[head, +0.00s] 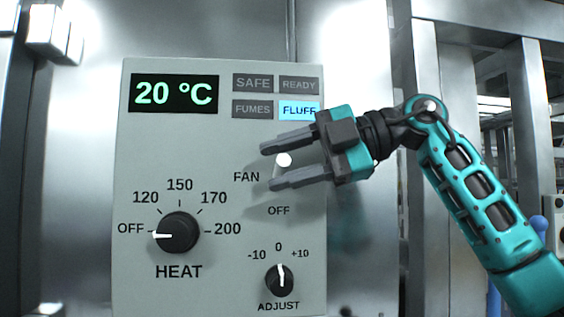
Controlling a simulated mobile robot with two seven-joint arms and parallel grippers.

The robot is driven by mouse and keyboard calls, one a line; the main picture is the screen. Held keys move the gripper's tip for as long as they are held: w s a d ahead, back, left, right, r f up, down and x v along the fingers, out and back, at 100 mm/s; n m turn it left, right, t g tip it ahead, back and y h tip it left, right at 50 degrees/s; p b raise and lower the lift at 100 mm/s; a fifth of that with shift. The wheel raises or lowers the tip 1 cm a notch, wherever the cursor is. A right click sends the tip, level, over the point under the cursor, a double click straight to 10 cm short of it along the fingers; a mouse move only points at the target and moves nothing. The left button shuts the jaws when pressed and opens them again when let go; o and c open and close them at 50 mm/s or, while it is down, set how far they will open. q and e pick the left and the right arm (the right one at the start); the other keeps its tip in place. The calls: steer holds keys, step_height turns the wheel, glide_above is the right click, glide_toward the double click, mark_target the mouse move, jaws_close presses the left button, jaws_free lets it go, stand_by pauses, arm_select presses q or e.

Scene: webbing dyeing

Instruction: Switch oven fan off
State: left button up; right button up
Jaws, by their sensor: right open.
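The fan switch (284,160) is a small lever with a round white tip on the grey control panel (145,145), right of the word FAN. Its tip points up, away from the word OFF printed below it. My right gripper (268,167) comes in from the right and is open. Its two grey fingers lie above and below the switch tip, which shows between them. The lower finger hides part of the lever's base. I cannot tell whether a finger touches it. My left gripper is out of view.
The display (174,93) reads 20 °C and the FLUFF lamp (299,111) is lit blue. The heat knob (178,233) points to OFF. The adjust knob (280,280) points near 0. Metal frame posts (428,90) stand behind my right arm.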

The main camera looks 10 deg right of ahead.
steer(key=shift+a+f, duration=0.1)
steer(key=shift+a, duration=0.15)
jaws_close()
stand_by(0.3)
